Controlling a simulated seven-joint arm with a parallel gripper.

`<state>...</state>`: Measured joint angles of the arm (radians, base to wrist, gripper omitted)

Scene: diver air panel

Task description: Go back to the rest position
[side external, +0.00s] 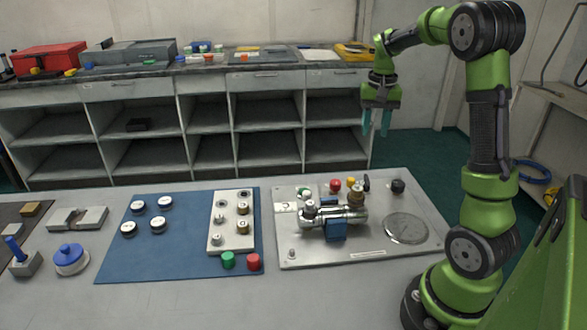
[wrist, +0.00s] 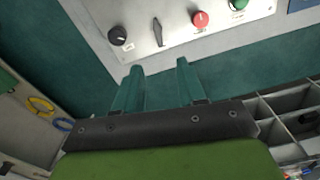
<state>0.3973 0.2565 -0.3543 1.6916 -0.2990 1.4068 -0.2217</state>
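My gripper (side external: 376,131) hangs high above the far edge of the table, pointing down, with its two teal fingers apart and nothing between them. The fingers also show apart and empty in the wrist view (wrist: 160,78). Below and nearer in the side view is the metal air panel (side external: 354,252). The wrist view shows the panel's edge with a black knob (wrist: 117,36), a red knob (wrist: 200,19) and a green knob (wrist: 238,4).
A blue mat (side external: 180,262) holds several round white-topped parts and a pale block (side external: 232,240) with fittings. A green cap (side external: 228,260) and a red cap (side external: 253,262) stand beside the block. Shelving (side external: 185,83) stands behind. The air around my gripper is clear.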

